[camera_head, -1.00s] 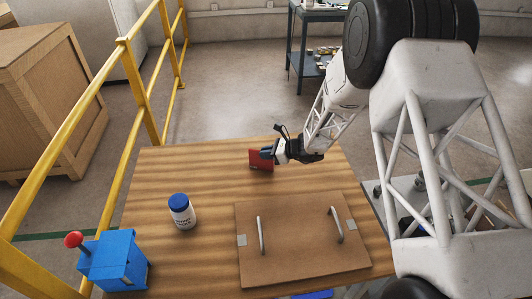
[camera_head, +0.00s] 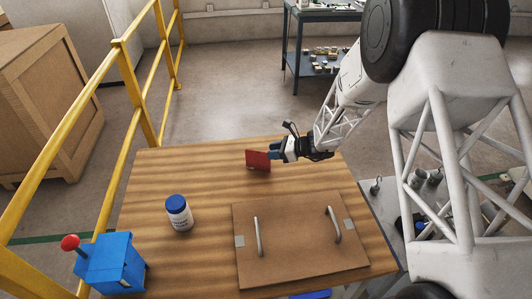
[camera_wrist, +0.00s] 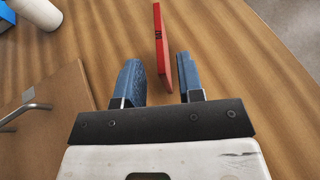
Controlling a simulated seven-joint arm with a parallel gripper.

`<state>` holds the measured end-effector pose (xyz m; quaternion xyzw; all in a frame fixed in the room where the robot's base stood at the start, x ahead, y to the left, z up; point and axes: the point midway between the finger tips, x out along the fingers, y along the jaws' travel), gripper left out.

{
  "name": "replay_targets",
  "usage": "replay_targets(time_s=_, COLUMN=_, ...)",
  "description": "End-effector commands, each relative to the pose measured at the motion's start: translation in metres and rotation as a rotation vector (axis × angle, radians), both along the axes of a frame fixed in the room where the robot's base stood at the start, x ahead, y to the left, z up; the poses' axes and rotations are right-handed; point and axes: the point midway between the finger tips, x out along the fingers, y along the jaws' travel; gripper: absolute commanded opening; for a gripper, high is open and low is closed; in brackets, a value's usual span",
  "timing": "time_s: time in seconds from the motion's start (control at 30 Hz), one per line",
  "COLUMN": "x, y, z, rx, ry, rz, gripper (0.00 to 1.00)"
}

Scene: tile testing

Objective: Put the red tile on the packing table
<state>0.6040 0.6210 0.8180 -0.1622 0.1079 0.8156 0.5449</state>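The red tile (camera_head: 257,160) stands on its edge on the wooden packing table (camera_head: 205,165), near the table's far side. In the wrist view the tile (camera_wrist: 161,42) is a thin upright slab with dark lettering on its edge. My gripper (camera_head: 273,155) is just right of the tile in the head view. In the wrist view its two blue fingers (camera_wrist: 158,72) are spread apart with a gap between them. The tile lies mostly ahead of the fingertips, in line with the gap, and no finger appears to press on it.
A hinged brown panel (camera_head: 290,245) with two metal handles lies at the table's front. A white bottle (camera_head: 179,213) with a blue cap and a blue box (camera_head: 110,265) with a red knob stand left. Yellow railing (camera_head: 137,90) runs along the left side.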

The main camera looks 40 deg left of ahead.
Motion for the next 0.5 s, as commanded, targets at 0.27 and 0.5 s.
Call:
replay_targets(time_s=0.27, x=0.016, y=-0.039, z=0.018, rx=0.0, ry=0.001, rz=-0.001, gripper=0.35)
replay_targets(time_s=0.5, x=0.024, y=-0.058, z=0.025, rx=-0.001, ry=0.0, rz=-0.001, gripper=0.35)
